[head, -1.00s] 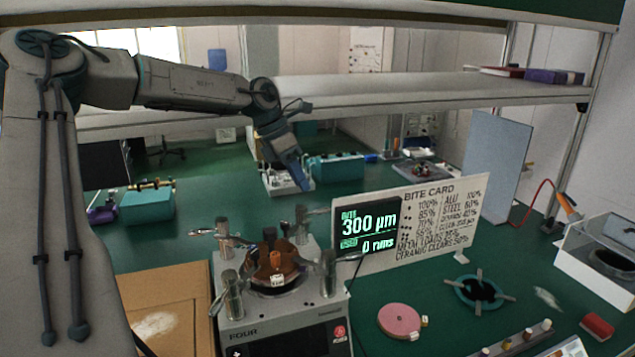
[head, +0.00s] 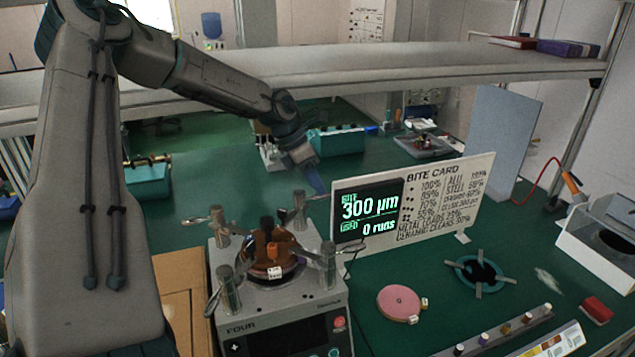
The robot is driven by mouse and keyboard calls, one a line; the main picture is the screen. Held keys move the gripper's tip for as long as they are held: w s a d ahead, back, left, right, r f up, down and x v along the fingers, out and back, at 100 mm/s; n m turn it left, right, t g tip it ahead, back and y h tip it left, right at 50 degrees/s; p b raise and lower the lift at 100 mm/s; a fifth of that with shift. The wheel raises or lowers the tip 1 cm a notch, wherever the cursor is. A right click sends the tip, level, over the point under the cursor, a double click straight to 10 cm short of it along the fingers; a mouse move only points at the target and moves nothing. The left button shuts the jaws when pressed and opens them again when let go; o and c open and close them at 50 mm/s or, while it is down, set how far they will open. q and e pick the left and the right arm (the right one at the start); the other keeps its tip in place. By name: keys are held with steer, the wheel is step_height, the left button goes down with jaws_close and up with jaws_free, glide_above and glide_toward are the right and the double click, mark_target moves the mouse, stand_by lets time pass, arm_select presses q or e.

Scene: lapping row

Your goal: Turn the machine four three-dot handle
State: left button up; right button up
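Machine four (head: 285,320), a grey box labelled FOUR, stands at the front centre with a brown dome-like part (head: 272,245) on top. Upright metal posts with lever handles stand around it: back left (head: 221,228), back right (head: 300,208), front left (head: 229,290) and front right (head: 328,265). Dot marks on the handles are too small to read, so I cannot tell which has three. My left gripper (head: 317,184) points down above and just behind the back right handle, apparently apart from it. Its fingers are too small to judge. My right gripper is not in view.
A bite card (head: 450,205) with a display (head: 368,212) reading 300 µm, 0 runs stands right of the machine. A pink disc (head: 398,302), a dark ring with arms (head: 480,273) and a red block (head: 597,310) lie right. A shelf (head: 400,75) crosses above the table.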

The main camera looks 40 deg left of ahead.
arm_select(q)
steer(key=shift+w+d+f, duration=0.1)
steer(key=shift+d+f, duration=0.2)
steer(key=shift+f, duration=0.25)
steer(key=shift+d+f, duration=0.1)
steer(key=shift+f, duration=0.15)
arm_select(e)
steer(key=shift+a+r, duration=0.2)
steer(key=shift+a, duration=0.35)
arm_select(q)
steer(key=shift+w, duration=0.1)
jaws_close()
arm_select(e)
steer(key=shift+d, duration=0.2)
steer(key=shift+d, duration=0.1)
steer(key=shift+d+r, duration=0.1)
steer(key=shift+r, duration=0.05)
